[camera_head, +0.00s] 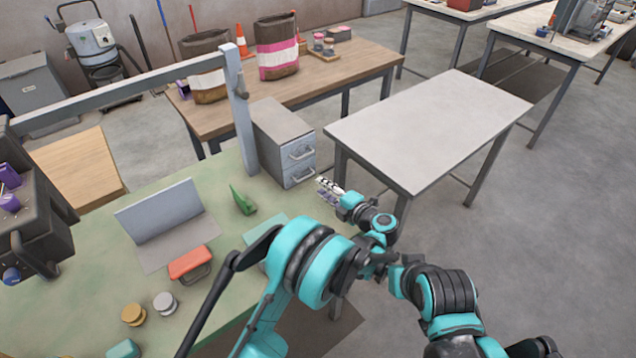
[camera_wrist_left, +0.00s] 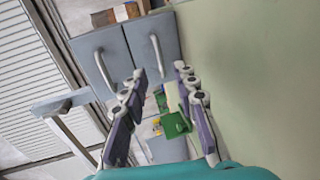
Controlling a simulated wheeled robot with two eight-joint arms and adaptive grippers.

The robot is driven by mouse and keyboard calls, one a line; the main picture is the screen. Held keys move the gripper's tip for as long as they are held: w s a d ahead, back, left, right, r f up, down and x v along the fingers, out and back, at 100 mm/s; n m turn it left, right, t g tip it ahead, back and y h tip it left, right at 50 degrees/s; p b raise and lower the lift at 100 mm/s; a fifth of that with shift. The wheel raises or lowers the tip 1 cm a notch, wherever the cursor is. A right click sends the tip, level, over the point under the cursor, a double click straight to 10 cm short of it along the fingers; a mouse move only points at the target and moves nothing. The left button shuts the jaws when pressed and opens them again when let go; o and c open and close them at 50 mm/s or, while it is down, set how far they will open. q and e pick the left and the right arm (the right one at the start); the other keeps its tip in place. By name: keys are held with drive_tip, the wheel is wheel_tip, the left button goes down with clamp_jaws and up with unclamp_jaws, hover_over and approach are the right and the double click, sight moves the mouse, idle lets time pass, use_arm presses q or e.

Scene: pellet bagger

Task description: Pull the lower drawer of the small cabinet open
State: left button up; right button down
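The small grey cabinet (camera_head: 273,125) stands on the green bench, with two stacked drawers, each with a bar handle. Both drawers look shut. The lower drawer (camera_head: 291,174) is nearest the bench top. In the left wrist view, which is turned sideways, the lower drawer (camera_wrist_left: 169,29) is on the right and its handle (camera_wrist_left: 157,56) lies beyond the fingertips, roughly between them. The upper drawer's handle (camera_wrist_left: 104,72) is to the left. My left gripper (camera_head: 325,184) is open and empty, in front of the cabinet; it also shows in the left wrist view (camera_wrist_left: 160,71). My right gripper is not visible.
On the green bench (camera_head: 95,265) are a green bracket-like item (camera_head: 242,201), a grey angled panel (camera_head: 165,212) and a red handled block (camera_head: 190,262). A grey upright post (camera_head: 241,110) stands left of the cabinet. A bare grey table (camera_head: 430,125) stands to its right.

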use_arm(q)
drive_tip(key=shift+w+a+f, duration=0.2)
drive_tip(key=shift+w+a, duration=0.1)
drive_tip(key=shift+a, duration=0.05)
drive_tip(key=b+x, duration=0.2)
drive_tip(key=x, duration=0.4)
drive_tip(key=shift+w+a, duration=0.2)
drive_tip(key=shift+w, duration=0.15)
clamp_jaws()
